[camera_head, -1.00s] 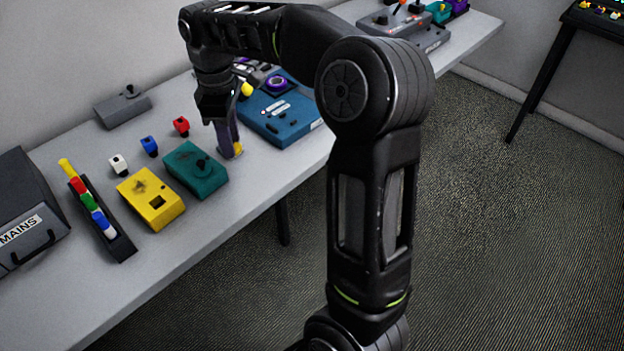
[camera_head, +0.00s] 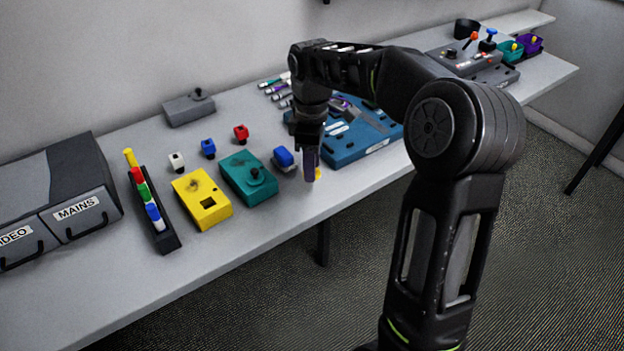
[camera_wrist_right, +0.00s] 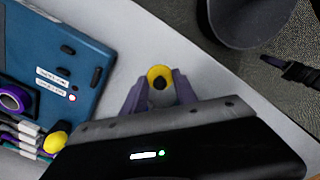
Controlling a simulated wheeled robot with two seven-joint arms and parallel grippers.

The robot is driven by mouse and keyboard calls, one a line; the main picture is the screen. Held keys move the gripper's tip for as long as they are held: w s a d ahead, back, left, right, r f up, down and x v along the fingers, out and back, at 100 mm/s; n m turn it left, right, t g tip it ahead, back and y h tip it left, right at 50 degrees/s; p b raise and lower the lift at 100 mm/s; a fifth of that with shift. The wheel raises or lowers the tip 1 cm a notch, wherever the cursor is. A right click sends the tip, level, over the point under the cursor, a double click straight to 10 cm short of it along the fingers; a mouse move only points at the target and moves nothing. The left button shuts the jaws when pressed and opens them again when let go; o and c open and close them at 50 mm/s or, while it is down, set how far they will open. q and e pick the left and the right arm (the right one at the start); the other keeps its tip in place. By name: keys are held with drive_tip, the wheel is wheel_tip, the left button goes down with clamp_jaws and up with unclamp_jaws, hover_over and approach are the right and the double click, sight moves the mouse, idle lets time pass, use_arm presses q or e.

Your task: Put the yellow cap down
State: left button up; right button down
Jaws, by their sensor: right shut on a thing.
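My right gripper (camera_head: 311,168) has purple fingers and is low over the table's front part. It is shut on the yellow cap (camera_head: 318,174), only a bit of which shows at the fingertips in the head view. In the right wrist view the yellow cap (camera_wrist_right: 152,73) is a round ring with a dark centre, between the two fingers (camera_wrist_right: 160,88). I cannot tell whether it touches the table. My left gripper is not in view.
A blue cap on a grey base (camera_head: 284,158) is just left of the gripper, then a teal box (camera_head: 240,172) and a yellow box (camera_head: 201,205). A blue device (camera_head: 352,150) stands close on the right. The table's front edge is near the gripper.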

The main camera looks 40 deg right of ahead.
sight(312, 189)
drive_tip(key=shift+f, duration=0.4)
drive_tip(key=shift+f, duration=1.9)
drive_tip(key=shift+f, duration=0.15)
drive_tip(key=c, duration=1)
unclamp_jaws()
drive_tip(key=shift+o, duration=0.2)
